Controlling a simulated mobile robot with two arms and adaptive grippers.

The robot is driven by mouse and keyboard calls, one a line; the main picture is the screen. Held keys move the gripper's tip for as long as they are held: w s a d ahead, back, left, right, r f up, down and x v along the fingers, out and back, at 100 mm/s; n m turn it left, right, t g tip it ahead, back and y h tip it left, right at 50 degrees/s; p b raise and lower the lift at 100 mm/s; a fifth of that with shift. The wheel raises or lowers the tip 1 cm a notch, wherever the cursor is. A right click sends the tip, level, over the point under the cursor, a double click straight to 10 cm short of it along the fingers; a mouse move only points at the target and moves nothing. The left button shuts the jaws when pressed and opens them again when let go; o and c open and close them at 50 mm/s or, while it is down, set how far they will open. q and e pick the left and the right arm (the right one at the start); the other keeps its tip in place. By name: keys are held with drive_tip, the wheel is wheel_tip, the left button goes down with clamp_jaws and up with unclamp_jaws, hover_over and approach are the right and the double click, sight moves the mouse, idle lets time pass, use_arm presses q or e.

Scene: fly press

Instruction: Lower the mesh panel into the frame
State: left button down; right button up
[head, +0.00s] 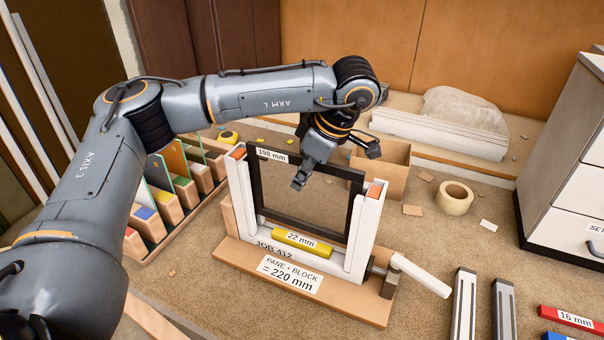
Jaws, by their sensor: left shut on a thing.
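The mesh panel, a dark rectangular frame (355,206) labelled 198 mm, stands upright between the two side posts of the white U-shaped frame (359,249). Its top bar is a little above the post tops. A yellow block (301,243) marked 22 mm lies on the frame's bottom rail, just in front of and below the panel's lower edge. I cannot tell whether panel and block touch. My left gripper (335,165) is over the panel's top bar, shut on it, and hides part of it. My right gripper is not in view.
The frame's wooden base (335,302) carries a sign, PANE + BLOCK = 220 mm. A clamp handle (421,276) sticks out right. A tape roll (454,197), grey channels, red (570,319) and blue blocks lie right. A rack of panes stands left, a drawer cabinet (570,170) right.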

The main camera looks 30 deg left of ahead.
use_arm(q)
drive_tip(key=shift+f+b, duration=1.45)
drive_tip(key=shift+f, duration=0.7)
drive_tip(key=shift+r, duration=0.2)
drive_tip(key=c, duration=1.4)
unclamp_jaws()
drive_tip(key=v, duration=1.2)
